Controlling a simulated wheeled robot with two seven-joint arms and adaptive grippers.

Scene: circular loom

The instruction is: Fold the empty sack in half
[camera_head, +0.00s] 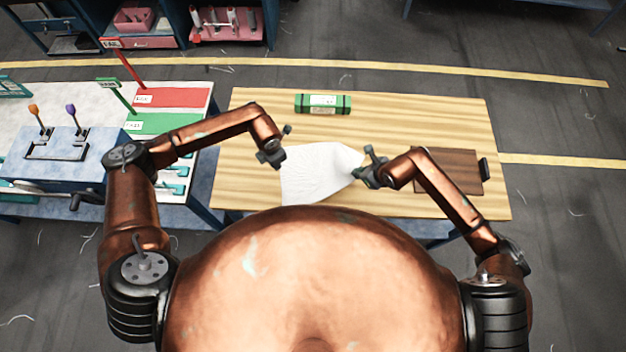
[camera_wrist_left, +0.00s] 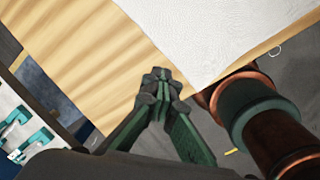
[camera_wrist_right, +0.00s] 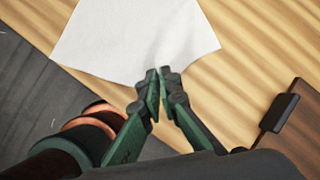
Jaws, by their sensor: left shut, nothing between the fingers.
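The empty sack (camera_head: 318,170) is a white cloth lying on the wooden table. Its right part looks creased and slightly raised. My left gripper (camera_head: 280,160) is at the sack's left edge, shut and empty. In the left wrist view its fingertips (camera_wrist_left: 160,76) are just beside the edge of the white cloth (camera_wrist_left: 225,35). My right gripper (camera_head: 362,176) is at the sack's right edge. In the right wrist view its fingertips (camera_wrist_right: 158,73) are closed on the cloth's edge, and a crease runs into the cloth (camera_wrist_right: 130,40) from them.
A green roll (camera_head: 323,104) lies at the back of the wooden table (camera_head: 430,115). A dark brown board (camera_head: 450,170) with a black clip lies right of my right gripper. At left stands a bench with red (camera_head: 172,97) and green (camera_head: 160,123) panels and a blue lever box (camera_head: 45,155).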

